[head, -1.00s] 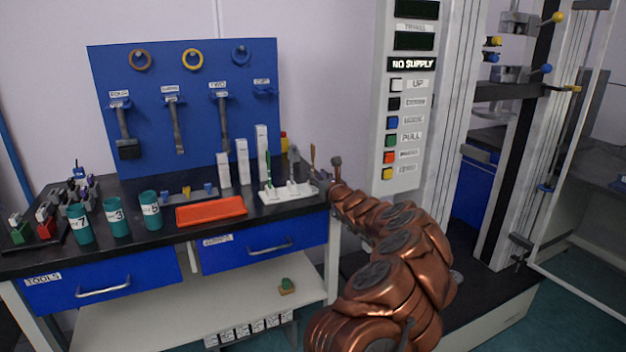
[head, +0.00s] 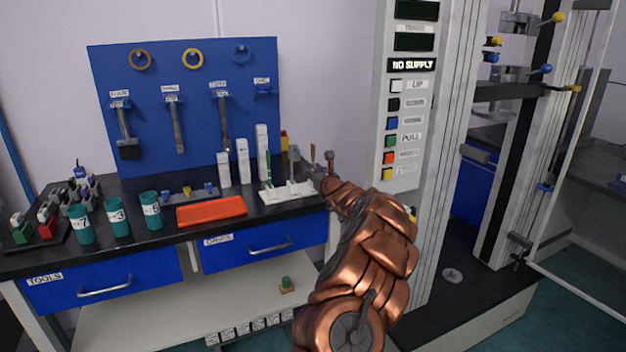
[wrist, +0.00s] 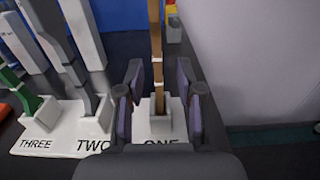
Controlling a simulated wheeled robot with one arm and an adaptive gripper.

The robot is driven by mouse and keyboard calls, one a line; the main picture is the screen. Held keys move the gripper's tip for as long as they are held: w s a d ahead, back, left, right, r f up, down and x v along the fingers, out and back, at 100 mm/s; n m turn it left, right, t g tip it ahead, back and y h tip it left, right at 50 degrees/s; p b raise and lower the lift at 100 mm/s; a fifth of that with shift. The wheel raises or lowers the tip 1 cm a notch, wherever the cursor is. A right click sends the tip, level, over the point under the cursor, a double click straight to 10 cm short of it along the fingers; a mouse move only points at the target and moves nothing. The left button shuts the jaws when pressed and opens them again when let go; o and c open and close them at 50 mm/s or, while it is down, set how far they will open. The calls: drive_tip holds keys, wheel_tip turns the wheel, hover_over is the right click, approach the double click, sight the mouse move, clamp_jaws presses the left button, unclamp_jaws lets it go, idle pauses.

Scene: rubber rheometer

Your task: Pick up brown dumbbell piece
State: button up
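The brown dumbbell piece (wrist: 156,60) stands upright in the slot marked ONE of a white holder (wrist: 60,139). In the head view the piece (head: 313,153) shows as a thin brown strip at the holder's right end (head: 273,195). My gripper (wrist: 160,88) is open, with one finger on each side of the piece and a gap on both sides. In the head view my gripper (head: 312,172) is small and partly hidden by my wrist. A grey piece (wrist: 78,60) stands in slot TWO and a green piece (wrist: 12,85) in slot THREE.
White upright blocks (head: 243,160) stand behind the holder. An orange tray (head: 212,211) and teal cups (head: 117,220) lie to the left. The tall machine with its button panel (head: 402,120) rises to the right. A bare wall (wrist: 255,60) is right of the piece.

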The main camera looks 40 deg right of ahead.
clamp_jaws()
drive_tip(key=shift+r, duration=0.1)
idle(0.4)
